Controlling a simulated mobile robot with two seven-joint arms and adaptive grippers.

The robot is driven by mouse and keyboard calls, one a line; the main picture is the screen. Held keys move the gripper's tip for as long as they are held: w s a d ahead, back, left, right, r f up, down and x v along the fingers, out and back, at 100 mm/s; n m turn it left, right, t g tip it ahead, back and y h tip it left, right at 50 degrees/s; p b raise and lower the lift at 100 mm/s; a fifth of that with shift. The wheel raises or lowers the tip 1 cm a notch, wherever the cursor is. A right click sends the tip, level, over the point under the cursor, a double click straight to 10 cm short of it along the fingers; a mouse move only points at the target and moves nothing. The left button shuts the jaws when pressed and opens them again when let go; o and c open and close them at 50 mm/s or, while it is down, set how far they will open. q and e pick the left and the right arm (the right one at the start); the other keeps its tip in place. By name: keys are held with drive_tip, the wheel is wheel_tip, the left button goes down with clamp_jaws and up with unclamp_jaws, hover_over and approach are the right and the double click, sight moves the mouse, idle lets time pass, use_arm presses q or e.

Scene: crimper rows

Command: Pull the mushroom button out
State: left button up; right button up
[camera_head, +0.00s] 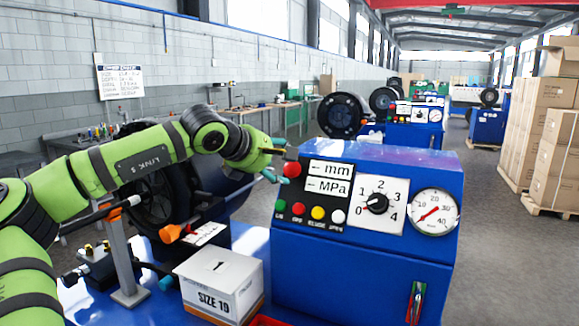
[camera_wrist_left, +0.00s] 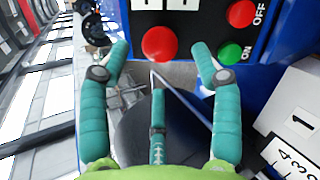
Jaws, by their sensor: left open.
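The red mushroom button (camera_head: 292,169) sits at the upper left of the black panel on the blue crimper console (camera_head: 365,270). In the left wrist view the round red button (camera_wrist_left: 159,43) shows between the tips of two teal fingers, with gaps on both sides. My left gripper (camera_head: 277,160) is open and empty, just left of the button in the head view. A third teal finger (camera_wrist_left: 158,125) lies below the button in the wrist view. I cannot tell how far the fingertips are from the panel. My right gripper is not in view.
Below the button are green (camera_head: 281,205), red, yellow and white push buttons. A numbered dial (camera_head: 376,203) and a gauge (camera_head: 434,212) sit to the right. A SIZE 19 box (camera_head: 218,282) stands in front at left. Stacked cartons (camera_head: 545,140) stand far right.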

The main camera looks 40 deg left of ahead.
sight(290, 168)
use_arm(q)
drive_tip(key=p+x, duration=0.1)
drive_tip(key=x, duration=0.3)
drive_tip(key=shift+w+f, duration=0.2)
drive_tip(key=shift+w, duration=0.1)
clamp_jaws()
